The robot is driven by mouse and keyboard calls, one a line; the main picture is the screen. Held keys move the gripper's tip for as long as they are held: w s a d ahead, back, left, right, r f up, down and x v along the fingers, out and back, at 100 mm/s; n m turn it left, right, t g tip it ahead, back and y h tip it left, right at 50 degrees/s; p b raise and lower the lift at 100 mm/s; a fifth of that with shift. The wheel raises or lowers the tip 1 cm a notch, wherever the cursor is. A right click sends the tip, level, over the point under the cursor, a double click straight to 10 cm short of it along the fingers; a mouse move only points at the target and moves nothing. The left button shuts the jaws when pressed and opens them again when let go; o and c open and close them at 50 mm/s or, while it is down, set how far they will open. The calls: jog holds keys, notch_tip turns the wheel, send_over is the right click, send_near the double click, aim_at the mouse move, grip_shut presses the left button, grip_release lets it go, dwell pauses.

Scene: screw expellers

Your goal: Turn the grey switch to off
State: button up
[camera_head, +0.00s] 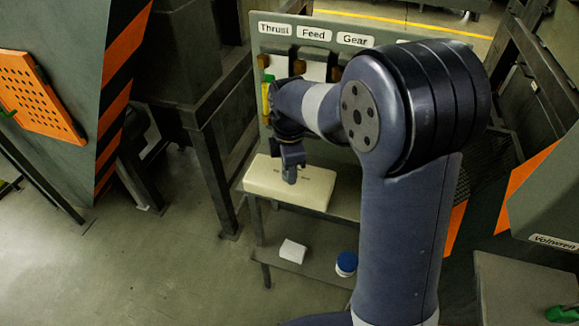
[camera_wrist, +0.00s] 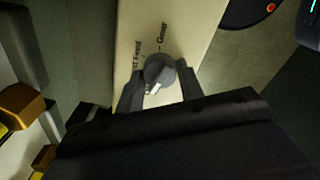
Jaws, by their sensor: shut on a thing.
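The grey switch (camera_wrist: 160,75) is a round knob with a pale pointer mark, on a cream box (camera_wrist: 140,20) in the wrist view. Printed words beside it include "Gear" and a partly hidden word ending in "Feed". My gripper (camera_wrist: 160,84) has one finger on each side of the knob and is shut on it. In the head view the cream box (camera_head: 270,185) lies on a table under my gripper (camera_head: 290,178). The knob itself is hidden there by the gripper. I cannot make out an off mark.
A grey-green board (camera_head: 275,45) with labels "Thrust", "Feed" and "Gear" stands behind the box. A lower shelf (camera_head: 315,262) holds a white block (camera_head: 292,251) and a blue-lidded jar (camera_head: 346,263). Machines with orange panels stand at both sides. The floor at left is clear.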

jog(key=o, duration=1)
jog(key=shift+r, duration=0.1)
notch_tip(320, 180, up, 11)
jog(key=shift+f+b, duration=0.2)
jog(key=shift+b, duration=0.1)
notch_tip(320, 180, down, 11)
jog(key=shift+r+p, duration=0.1)
jog(key=shift+p, duration=0.2)
